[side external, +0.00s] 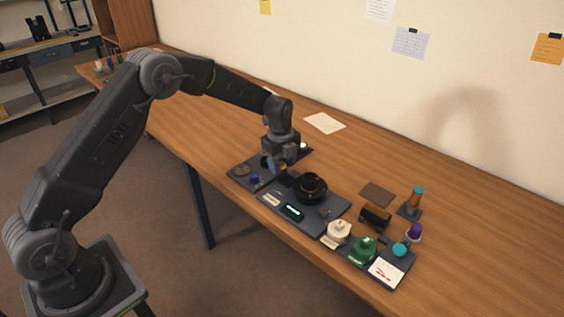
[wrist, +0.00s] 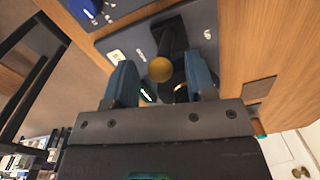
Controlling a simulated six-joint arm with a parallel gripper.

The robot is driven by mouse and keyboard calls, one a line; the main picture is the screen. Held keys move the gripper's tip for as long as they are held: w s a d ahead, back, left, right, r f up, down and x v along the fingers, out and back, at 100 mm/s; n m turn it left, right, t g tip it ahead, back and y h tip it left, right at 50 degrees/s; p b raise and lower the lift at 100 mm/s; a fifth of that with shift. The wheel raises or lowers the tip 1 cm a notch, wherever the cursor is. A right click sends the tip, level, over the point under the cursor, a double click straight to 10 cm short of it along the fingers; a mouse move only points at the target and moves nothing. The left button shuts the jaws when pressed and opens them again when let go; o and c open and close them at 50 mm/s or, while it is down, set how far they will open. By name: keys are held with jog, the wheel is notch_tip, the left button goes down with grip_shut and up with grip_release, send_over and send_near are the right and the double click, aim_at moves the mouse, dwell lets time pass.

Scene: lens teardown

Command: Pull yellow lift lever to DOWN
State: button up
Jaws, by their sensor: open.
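The yellow lift lever shows its round ball knob (wrist: 160,70) in the wrist view, in front of a dark block. My gripper (wrist: 161,78) is open, with one blue-grey finger on each side of the knob and a visible gap at both sides. In the side view my gripper (side external: 275,164) points down at the left end of the dark base plate (side external: 323,217), beside the black lens (side external: 311,187). The lever is mostly hidden there by the gripper. I cannot read the lever's UP or DOWN marking.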

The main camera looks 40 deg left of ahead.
jog(key=shift+c, duration=0.5)
grip_shut()
jog(key=shift+s, duration=0.1)
jog(key=shift+s+f+t, duration=0.15)
jog(key=shift+s+t, duration=0.25)
jog(key=shift+t, duration=0.35)
jog(key=shift+s+f+t, duration=0.15)
jog(key=shift+s+t, duration=0.2)
jog(key=shift+t, duration=0.4)
jog(key=shift+o, duration=0.5)
grip_release()
